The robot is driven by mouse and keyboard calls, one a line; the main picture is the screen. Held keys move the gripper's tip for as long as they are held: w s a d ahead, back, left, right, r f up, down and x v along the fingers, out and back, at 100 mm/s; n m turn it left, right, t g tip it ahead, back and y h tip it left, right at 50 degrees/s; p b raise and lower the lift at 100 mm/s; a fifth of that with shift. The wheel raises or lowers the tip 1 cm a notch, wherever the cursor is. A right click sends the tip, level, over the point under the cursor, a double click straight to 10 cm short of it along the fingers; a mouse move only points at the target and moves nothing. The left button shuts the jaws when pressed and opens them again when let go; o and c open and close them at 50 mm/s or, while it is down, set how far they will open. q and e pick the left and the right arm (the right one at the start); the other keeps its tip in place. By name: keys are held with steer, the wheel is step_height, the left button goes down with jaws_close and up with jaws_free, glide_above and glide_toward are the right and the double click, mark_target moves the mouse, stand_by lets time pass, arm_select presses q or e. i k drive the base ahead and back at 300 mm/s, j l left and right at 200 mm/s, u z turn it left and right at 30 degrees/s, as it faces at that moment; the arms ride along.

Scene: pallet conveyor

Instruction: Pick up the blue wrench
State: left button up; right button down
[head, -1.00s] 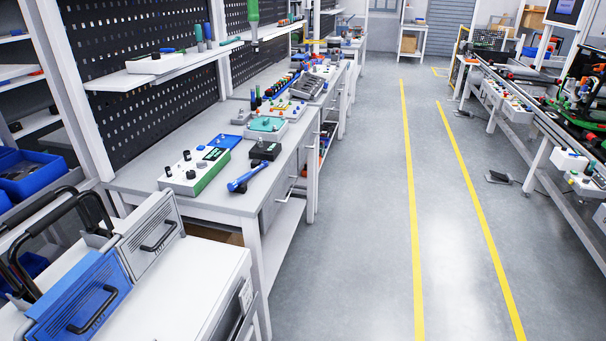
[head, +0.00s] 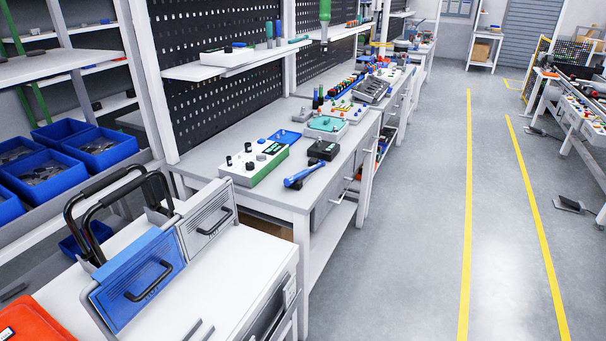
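A blue tool that looks like the blue wrench (head: 305,177) lies near the front edge of the grey workbench (head: 290,200). Its thicker end is toward the left and its thin end points to the upper right. It lies just in front of a small black box (head: 323,150) and to the right of a white and green control box (head: 250,165). Nothing holds it. Neither of my grippers shows in the head view.
A white cabinet (head: 240,265) with blue and grey cases (head: 140,282) stands in front of the bench. Blue bins (head: 45,175) are at the left and an orange case (head: 38,318) at the bottom left. The floor (head: 410,260) right of the bench is clear, with yellow lines.

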mark_target(300, 175)
steer(key=z, duration=0.9)
steer(key=i+z, duration=0.1)
steer(key=i, duration=3.75)
steer(key=i+u, duration=0.45)
steer(key=i+l+u, duration=0.15)
steer(key=u, duration=0.25)
steer(key=i+l+u, duration=0.25)
steer(key=u, duration=0.2)
steer(key=i+u, duration=0.1)
steer(key=u, duration=2.3)
